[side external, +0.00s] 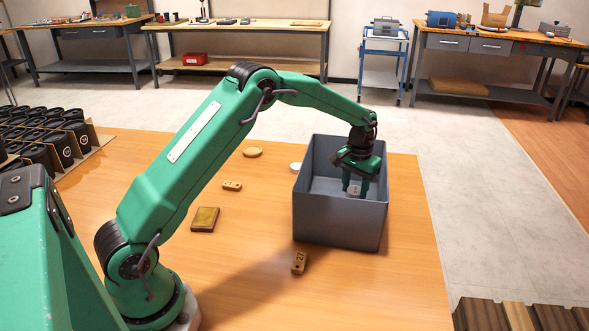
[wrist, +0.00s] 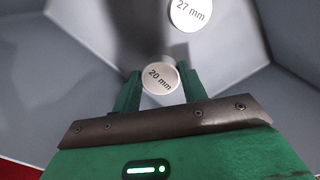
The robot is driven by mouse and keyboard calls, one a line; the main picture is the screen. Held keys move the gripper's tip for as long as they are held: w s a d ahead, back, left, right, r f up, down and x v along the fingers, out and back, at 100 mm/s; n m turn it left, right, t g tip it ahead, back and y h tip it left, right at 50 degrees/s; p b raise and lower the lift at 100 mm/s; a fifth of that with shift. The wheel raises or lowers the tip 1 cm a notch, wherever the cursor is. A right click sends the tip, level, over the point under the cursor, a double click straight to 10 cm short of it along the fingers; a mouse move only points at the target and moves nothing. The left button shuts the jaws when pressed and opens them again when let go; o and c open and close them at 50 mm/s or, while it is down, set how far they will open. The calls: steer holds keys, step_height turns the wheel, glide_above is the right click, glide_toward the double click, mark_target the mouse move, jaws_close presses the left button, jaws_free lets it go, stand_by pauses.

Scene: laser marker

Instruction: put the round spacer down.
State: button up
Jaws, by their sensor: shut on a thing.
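My gripper (side external: 358,190) reaches down inside the grey bin (side external: 340,222). Its two green fingers are shut on a pale round spacer (wrist: 160,78) marked "20 mm", which sits between the fingertips in the wrist view. A second pale disc (wrist: 190,14) marked "27 mm" lies in the bin beyond the held one. I cannot tell whether the held spacer touches the bin floor.
On the wooden table outside the bin lie a round wooden disc (side external: 253,152), a wooden tag (side external: 232,186), a brown block (side external: 204,219), a tag marked "22" (side external: 299,262) and a white disc (side external: 296,166). A cardboard tray of black parts (side external: 45,135) stands left. The bin walls surround my gripper.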

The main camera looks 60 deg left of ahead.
mark_target(354, 191)
steer(key=shift+f, duration=2)
steer(key=o, duration=1)
steer(key=shift+f, duration=0.15)
step_height(354, 191, up, 12)
steer(key=shift+f, duration=0.2)
steer(key=shift+r, duration=0.4)
